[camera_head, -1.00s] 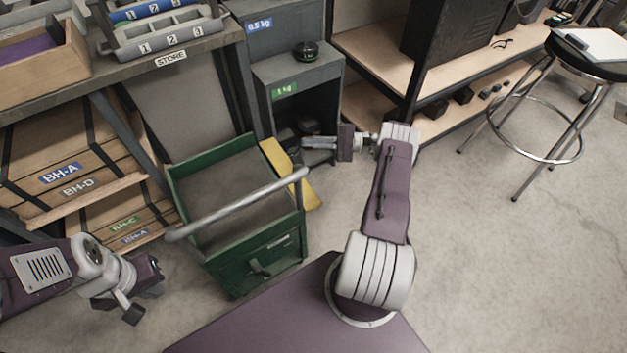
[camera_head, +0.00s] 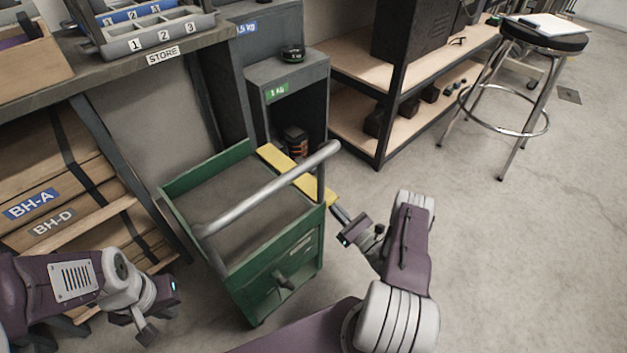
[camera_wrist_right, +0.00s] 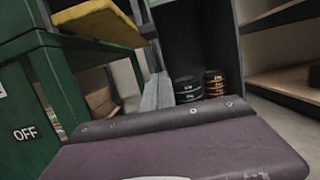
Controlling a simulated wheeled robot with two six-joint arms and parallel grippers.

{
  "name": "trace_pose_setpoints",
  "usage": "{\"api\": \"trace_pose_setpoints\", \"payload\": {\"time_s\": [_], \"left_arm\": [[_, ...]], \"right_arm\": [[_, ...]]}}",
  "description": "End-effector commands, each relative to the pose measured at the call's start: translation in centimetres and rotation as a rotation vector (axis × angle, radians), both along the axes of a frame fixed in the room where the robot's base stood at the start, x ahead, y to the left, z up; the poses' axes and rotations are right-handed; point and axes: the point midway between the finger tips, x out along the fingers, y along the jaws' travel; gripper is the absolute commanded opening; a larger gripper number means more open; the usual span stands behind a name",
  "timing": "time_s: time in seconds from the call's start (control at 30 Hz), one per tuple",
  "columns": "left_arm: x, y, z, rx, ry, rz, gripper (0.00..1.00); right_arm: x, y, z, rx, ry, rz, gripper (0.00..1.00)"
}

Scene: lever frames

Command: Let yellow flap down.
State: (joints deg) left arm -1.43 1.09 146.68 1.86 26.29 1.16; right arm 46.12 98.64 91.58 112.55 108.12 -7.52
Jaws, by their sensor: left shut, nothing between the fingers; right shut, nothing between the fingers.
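The green cart (camera_head: 300,262) with a grey handrail stands in front of me. The yellow flap (camera_head: 277,158) runs along its right side, partly hidden by the handrail. It looks raised, about level with the cart's top. In the right wrist view the flap (camera_wrist_right: 100,22) sticks out from the cart's green edge. My right gripper (camera_head: 338,212) is shut and empty at the flap's near outer end, seemingly just below it; its fingers also show in the wrist view (camera_wrist_right: 158,92). I cannot tell whether they touch. My left gripper (camera_head: 148,332) is shut and empty, left of the cart.
A grey cabinet (camera_head: 290,75) with weights (camera_head: 295,140) inside stands behind the flap. The store bench (camera_head: 110,72) is at the left. A wooden shelf unit (camera_head: 345,130) and a stool (camera_head: 540,38) are at the right. The floor right of my right arm is clear.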

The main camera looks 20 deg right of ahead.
Motion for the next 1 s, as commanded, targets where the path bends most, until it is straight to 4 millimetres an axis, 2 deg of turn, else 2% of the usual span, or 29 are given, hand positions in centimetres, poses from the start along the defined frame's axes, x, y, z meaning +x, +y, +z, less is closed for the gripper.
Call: {"api": "trace_pose_setpoints", "payload": {"time_s": [0.17,0.5,0.57,0.6,0.77,1.0], "left_arm": [[0.0,0.0,-1.1,0.000,0.000,0.000,0.00],[0.0,0.0,-4.8,0.000,0.000,0.000,0.00],[0.0,0.0,-5.2,0.000,0.000,0.000,0.00],[0.0,0.0,-5.3,0.000,0.000,0.000,0.00],[0.0,0.0,-6.0,0.000,0.000,0.000,0.00],[0.0,0.0,-6.1,0.000,0.000,0.000,0.00]], "right_arm": [[1.8,0.7,0.3,-0.003,-0.002,0.005,0.00],[8.6,3.0,1.8,-0.004,-0.006,0.006,0.00],[9.5,3.3,2.5,-0.003,-0.005,0.004,0.00],[9.3,3.1,3.5,-0.002,-0.004,0.001,0.00],[9.3,3.0,5.6,-0.002,-0.003,0.000,0.00],[9.2,2.9,6.5,-0.001,-0.001,0.001,0.00]]}}
